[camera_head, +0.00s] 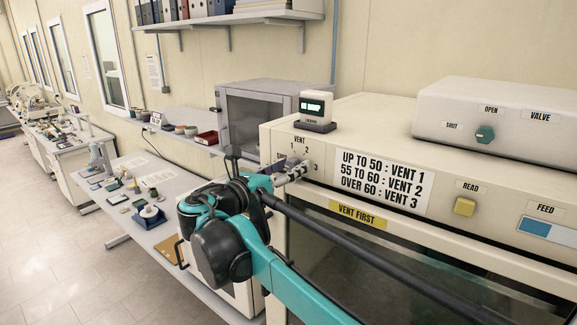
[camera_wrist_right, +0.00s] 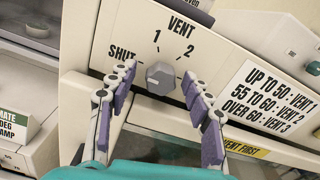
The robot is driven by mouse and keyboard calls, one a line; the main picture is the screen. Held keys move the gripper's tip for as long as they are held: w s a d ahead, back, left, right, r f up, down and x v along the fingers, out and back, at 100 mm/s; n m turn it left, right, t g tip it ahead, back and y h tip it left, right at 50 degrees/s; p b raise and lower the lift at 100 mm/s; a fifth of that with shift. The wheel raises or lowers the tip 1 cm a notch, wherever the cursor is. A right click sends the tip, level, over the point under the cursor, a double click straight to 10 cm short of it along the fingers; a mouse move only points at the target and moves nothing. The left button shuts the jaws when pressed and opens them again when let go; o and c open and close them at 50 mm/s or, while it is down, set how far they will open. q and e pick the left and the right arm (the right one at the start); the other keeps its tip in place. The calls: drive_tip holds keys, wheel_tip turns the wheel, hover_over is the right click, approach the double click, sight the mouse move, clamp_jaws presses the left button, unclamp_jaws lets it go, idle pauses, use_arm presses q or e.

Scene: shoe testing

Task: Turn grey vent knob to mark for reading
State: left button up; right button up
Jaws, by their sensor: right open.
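The grey vent knob (camera_wrist_right: 160,78) sits on the cream panel under the word VENT, with marks SHUT, 1 and 2 visible around it in the wrist view; which mark it points to I cannot tell. My right gripper (camera_wrist_right: 158,76) is open, its purple-padded fingers on either side of the knob; whether they touch it is unclear. In the head view my right gripper (camera_head: 293,172) is at the panel and largely covers the knob. A white sign (camera_head: 382,180) reads up to 50 vent 1, 55 to 60 vent 2, over 60 vent 3.
A grey box with a green valve knob (camera_head: 485,133) stands on the cream machine at right. A yellow READ button (camera_head: 464,206) and a blue-white FEED panel (camera_head: 547,230) are on its front. A yellow label (camera_head: 358,215) reads VENT FIRST. Cluttered benches run along the left wall.

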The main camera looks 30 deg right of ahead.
drive_tip(key=shift+d, duration=0.1)
clamp_jaws()
drive_tip(key=shift+m, duration=0.3)
drive_tip(key=m, duration=0.3)
drive_tip(key=shift+m, duration=0.3)
drive_tip(key=m, duration=0.9)
drive_tip(key=shift+p, duration=0.3)
drive_tip(key=shift+m, duration=2.3)
